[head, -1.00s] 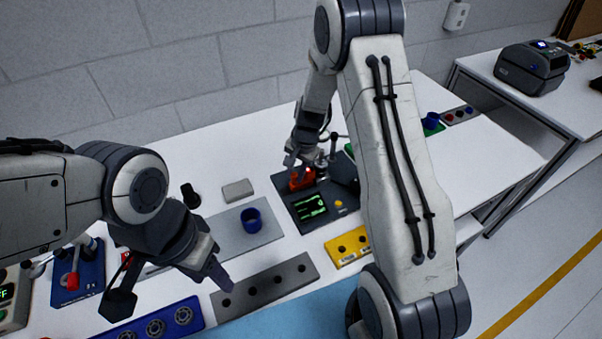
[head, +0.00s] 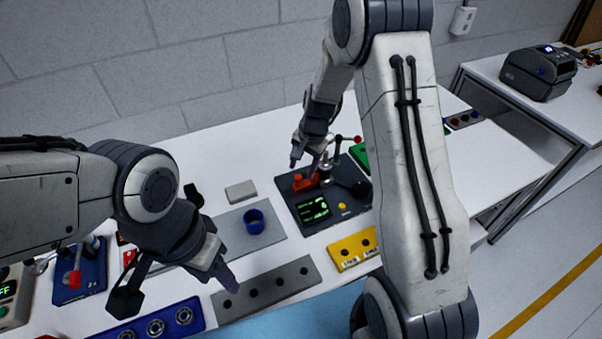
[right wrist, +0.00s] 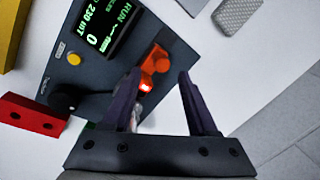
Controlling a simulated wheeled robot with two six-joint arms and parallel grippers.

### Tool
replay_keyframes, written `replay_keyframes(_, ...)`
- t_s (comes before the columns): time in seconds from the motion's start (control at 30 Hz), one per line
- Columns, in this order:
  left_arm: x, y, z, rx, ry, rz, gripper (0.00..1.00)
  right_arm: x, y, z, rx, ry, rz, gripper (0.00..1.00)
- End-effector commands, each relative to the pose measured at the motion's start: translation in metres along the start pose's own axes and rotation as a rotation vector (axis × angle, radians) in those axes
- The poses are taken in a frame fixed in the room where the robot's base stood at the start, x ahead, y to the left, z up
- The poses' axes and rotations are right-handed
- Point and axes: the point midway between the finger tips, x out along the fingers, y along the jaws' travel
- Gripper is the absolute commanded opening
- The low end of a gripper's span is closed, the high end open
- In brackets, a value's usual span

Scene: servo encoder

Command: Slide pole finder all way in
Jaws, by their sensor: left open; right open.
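An orange-red sliding piece (head: 304,182), which I take for the pole finder, sits on the dark test station (head: 318,225). The right wrist view shows this orange piece (right wrist: 155,62) with a lit red spot on its near end. Whether it is fully in cannot be told. My right gripper (head: 308,163) is open and empty above the piece, apart from it in the head view. In the right wrist view its fingers (right wrist: 159,80) point toward the piece's near end. My left gripper (head: 180,293) is open and empty at the front left, away from the station.
The station's screen (head: 313,209) is lit green. A blue cup (head: 253,220) stands on a grey plate left of it. A yellow block (head: 352,250) and a grey holed bar (head: 268,289) lie in front. A red block (right wrist: 32,114) is beside the station.

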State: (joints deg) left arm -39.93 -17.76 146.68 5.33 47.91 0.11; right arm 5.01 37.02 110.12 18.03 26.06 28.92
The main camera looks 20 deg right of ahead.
Motion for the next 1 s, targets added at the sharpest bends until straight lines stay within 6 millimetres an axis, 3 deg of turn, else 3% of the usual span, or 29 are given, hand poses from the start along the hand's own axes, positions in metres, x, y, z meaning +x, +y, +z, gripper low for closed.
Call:
replay_keyframes(0.2, 0.01, -0.001, 0.001, 0.001, 0.0, 0.0, 0.5, -0.044, 0.0, -0.001, 0.0, 0.005, -0.004, 0.59)
replay_keyframes(0.4, 0.013, -0.001, 0.001, 0.001, 0.0, 0.0, 0.5, -0.067, 0.0, -0.001, 0.001, 0.002, -0.001, 0.59)
replay_keyframes(1.0, 0.013, -0.001, 0.001, 0.001, 0.0, 0.0, 0.5, -0.074, -0.002, 0.006, -0.021, -0.001, 0.001, 0.59)
